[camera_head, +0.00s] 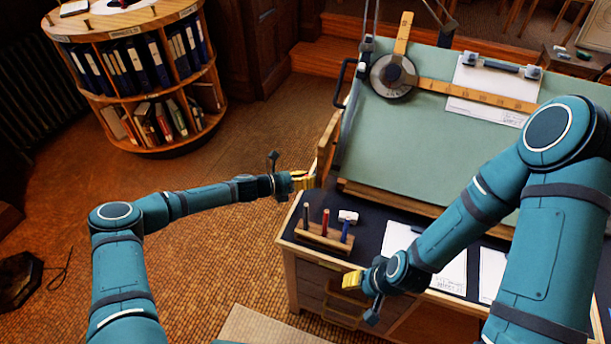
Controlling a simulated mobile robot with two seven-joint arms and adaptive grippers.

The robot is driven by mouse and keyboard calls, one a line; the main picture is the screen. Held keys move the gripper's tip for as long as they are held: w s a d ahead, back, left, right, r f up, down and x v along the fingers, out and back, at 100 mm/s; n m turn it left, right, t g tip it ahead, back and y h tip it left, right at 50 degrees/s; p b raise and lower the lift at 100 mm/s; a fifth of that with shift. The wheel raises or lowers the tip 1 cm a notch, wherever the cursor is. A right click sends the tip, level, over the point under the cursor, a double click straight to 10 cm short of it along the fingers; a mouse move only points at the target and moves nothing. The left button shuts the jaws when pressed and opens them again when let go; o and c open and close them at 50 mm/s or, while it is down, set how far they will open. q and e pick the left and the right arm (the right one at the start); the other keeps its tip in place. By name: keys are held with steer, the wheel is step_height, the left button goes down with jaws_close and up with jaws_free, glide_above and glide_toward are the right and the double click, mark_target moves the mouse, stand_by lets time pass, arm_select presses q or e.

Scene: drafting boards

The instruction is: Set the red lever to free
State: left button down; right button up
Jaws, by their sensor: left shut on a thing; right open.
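The green drafting board (430,150) stands tilted on the dark-topped desk at the right. My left gripper (305,180) is at the board's lower left side, beside its wooden side piece. Its yellow fingers are shut on a small part there, which appears to be the red lever. The fingers hide almost all of that part, so its colour and setting cannot be read. My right gripper (352,281) is open and empty, low in front of the desk near its drawers.
A wooden pen block (322,236) with black, red and blue pens stands on the desk, with a small white object (348,216) behind it. Paper sheets (400,238) lie nearby. A drafting arm (470,93) crosses the board. A round bookcase (150,80) stands back left; floor between is clear.

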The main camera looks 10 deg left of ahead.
arm_select(q)
steer(key=shift+w+d+r+n+g+p, duration=0.15)
steer(key=shift+w+d+r+g+p, duration=0.05)
steer(key=shift+r+p, duration=0.2)
steer(key=shift+w+d+r+n+g+p, duration=0.2)
steer(key=shift+r+p, duration=0.1)
steer(key=shift+r, duration=0.1)
steer(key=shift+w+d+r+n+g+y+p, duration=0.15)
steer(key=shift+w+n+g+y+p, duration=0.25)
steer(key=shift+g+y+p, duration=0.25)
arm_select(e)
steer(key=shift+w+d+r, duration=0.1)
steer(key=shift+w+r, duration=0.2)
steer(key=shift+r, duration=0.6)
steer(key=shift+w+d+r, duration=0.1)
steer(key=shift+w+r, duration=0.2)
steer(key=shift+r, duration=0.6)
arm_select(q)
steer(key=shift+w, duration=0.1)
arm_select(e)
steer(key=shift+a, duration=0.1)
arm_select(q)
steer(key=c, duration=1)
jaws_free()
steer(key=o, duration=0.4)
steer(key=shift+d, duration=0.1)
arm_select(e)
steer(key=shift+d, duration=0.2)
